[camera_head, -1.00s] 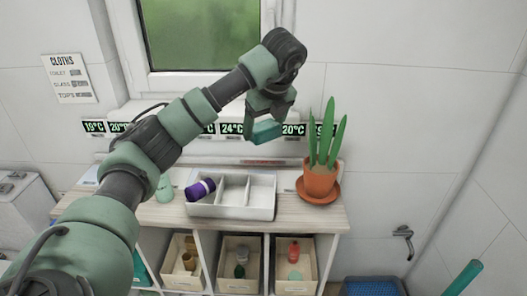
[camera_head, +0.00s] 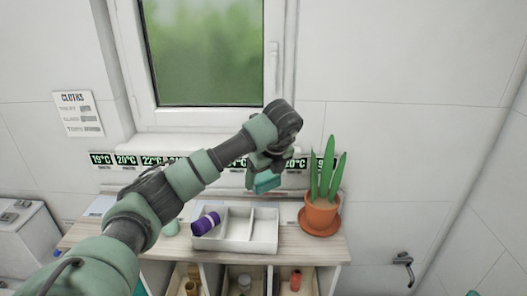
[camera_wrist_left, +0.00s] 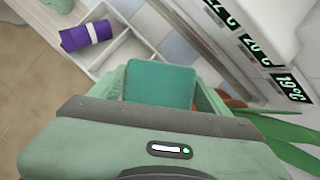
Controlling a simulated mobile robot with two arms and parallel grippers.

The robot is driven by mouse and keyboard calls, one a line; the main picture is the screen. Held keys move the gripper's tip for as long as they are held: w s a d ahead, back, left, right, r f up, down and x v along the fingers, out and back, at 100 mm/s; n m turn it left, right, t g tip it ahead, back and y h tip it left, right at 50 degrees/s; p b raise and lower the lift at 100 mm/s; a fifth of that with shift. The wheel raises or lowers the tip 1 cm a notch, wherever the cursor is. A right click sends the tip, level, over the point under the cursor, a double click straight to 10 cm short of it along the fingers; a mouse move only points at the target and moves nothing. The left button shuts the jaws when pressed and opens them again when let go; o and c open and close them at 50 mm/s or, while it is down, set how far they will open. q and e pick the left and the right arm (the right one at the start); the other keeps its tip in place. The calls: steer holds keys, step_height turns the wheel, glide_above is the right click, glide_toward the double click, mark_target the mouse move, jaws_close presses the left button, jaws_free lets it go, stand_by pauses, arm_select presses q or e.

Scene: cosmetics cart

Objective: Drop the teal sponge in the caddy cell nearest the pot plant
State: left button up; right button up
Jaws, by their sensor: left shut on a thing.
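My left gripper (camera_head: 266,181) is shut on the teal sponge (camera_head: 268,185) and holds it in the air above the right part of the white caddy (camera_head: 236,249). In the left wrist view the sponge (camera_wrist_left: 158,83) sits between the fingers. The caddy has three cells in a row. A purple rolled cloth (camera_head: 206,223) with a white band lies in its left cell; the middle and right cells look empty. The pot plant (camera_head: 321,215), in a terracotta pot on a saucer, stands just right of the caddy. My right gripper is not in view.
The caddy and plant stand on a wooden top (camera_head: 180,243) with bins holding small items below. A pale green item (camera_head: 171,227) stands left of the caddy. Temperature labels (camera_head: 126,160) run along the ledge behind, under a window.

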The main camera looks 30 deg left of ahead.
mark_target(263, 191)
arm_select(q)
steer(key=f, duration=0.1)
steer(key=s+f+p, duration=0.1)
steer(key=a+f, duration=0.1)
steer(key=shift+s+p, duration=0.3)
steer(key=shift+s, duration=0.05)
step_height(263, 191, down, 6)
steer(key=b, duration=0.3)
steer(key=shift+f, duration=0.2)
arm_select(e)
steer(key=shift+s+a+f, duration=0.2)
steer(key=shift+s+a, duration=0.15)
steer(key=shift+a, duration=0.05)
arm_select(q)
steer(key=shift+w, duration=0.1)
steer(key=o, duration=1.4)
steer(key=shift+c, duration=0.2)
steer(key=shift+r, duration=0.1)
steer(key=b+v, duration=0.2)
steer(key=v, duration=0.5)
steer(key=shift+d+r, duration=0.2)
steer(key=shift+r, duration=0.05)
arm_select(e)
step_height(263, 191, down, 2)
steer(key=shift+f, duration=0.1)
